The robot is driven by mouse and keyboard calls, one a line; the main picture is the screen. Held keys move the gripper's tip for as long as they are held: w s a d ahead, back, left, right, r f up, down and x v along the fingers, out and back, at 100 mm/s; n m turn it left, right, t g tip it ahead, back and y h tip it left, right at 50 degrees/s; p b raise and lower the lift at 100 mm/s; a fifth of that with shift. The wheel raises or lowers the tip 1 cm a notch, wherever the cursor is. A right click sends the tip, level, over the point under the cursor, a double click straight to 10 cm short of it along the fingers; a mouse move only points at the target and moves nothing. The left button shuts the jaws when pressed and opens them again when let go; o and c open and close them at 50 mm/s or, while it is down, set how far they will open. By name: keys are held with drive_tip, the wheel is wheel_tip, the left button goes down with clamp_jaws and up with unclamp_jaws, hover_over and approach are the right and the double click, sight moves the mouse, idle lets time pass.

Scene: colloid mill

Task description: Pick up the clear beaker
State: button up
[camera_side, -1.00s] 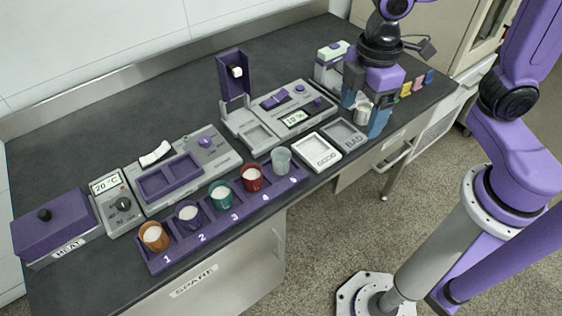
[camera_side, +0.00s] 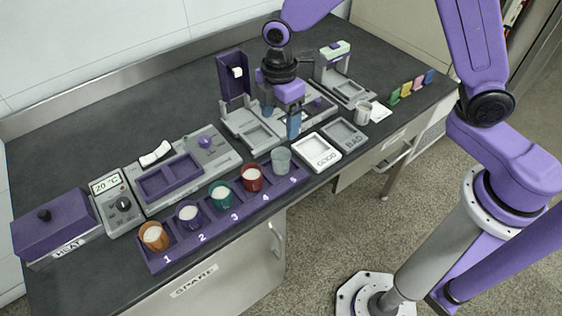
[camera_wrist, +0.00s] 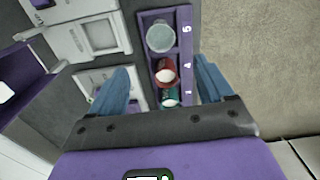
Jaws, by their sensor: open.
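The clear beaker (camera_side: 281,161) stands upright in the slot marked 5, at the right end of the purple rack (camera_side: 207,237). It looks pale and see-through, and I cannot make out its contents. It also shows in the wrist view (camera_wrist: 160,36), toward the top, beyond the fingertips. My gripper (camera_side: 280,120) points down with its blue fingers spread apart. It is behind and above the beaker in the side view, apart from it. In the wrist view, nothing is held between the fingers of my gripper (camera_wrist: 162,78).
Beside the beaker is a red cup (camera_side: 252,179), then teal (camera_side: 220,194), purple (camera_side: 188,214) and orange (camera_side: 154,236) cups. GOOD (camera_side: 317,153) and BAD (camera_side: 345,134) trays lie right of the rack. A grey cup (camera_side: 363,114) stands farther right. The upright purple dispenser (camera_side: 232,79) is near my gripper.

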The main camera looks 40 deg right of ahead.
sight(281, 156)
wheel_tip(281, 156, down, 13)
drive_tip(key=shift+d+f, duration=0.1)
idle(0.6)
drive_tip(key=c, duration=1.1)
